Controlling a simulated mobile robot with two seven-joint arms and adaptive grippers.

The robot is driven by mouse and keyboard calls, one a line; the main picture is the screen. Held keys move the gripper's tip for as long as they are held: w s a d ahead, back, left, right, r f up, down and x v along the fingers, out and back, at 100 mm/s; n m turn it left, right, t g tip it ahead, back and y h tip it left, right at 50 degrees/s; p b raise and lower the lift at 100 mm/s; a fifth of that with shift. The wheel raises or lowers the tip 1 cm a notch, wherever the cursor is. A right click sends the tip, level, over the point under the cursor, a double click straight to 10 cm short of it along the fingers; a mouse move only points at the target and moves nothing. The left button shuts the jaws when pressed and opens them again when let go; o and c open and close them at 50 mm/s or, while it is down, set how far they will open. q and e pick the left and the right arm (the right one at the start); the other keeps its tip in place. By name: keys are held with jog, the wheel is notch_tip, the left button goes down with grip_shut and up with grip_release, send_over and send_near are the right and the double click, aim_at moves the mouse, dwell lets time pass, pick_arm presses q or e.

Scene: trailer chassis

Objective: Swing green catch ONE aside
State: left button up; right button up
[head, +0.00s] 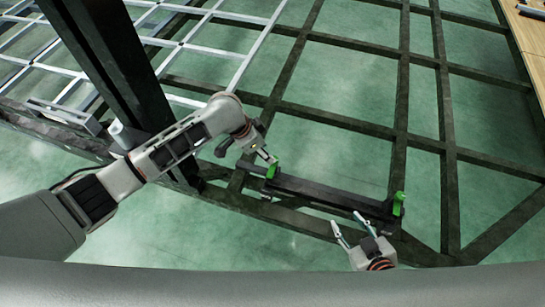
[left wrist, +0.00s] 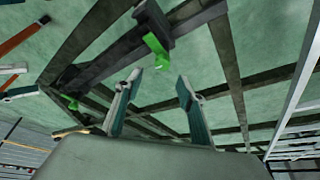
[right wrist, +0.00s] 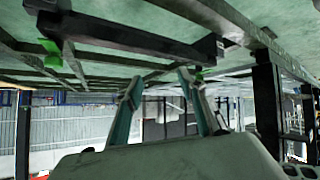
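Two green catches sit at the ends of a dark bar (head: 325,190) on the chassis. The left catch (head: 271,171) is just beyond the tip of my left gripper (head: 268,157). The right catch (head: 398,203) stands up at the bar's other end. No label shows which is ONE. In the left wrist view, a near catch (left wrist: 156,50) is ahead of the open, empty fingers (left wrist: 158,80) and a far catch (left wrist: 73,105) is at left. My right gripper (head: 350,225) is open and empty, left of and below the right catch. The right wrist view shows a catch (right wrist: 49,46) beyond its fingers (right wrist: 162,80).
Dark chassis beams (head: 447,150) cross the floor around the bar. A thick dark post (head: 115,65) rises beside my left arm. A pale metal grid (head: 190,40) lies at the upper left and wooden planks (head: 530,40) at the upper right.

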aim_at(272, 167)
pick_arm(q)
jog(key=b+x, duration=0.3)
jog(key=x, duration=0.4)
jog(key=shift+w+a, duration=0.1)
jog(key=shift+a, duration=0.05)
jog(key=shift+w+f, duration=0.2)
jog(key=shift+f, duration=0.15)
jog(key=shift+r, duration=0.1)
jog(key=c, duration=1.1)
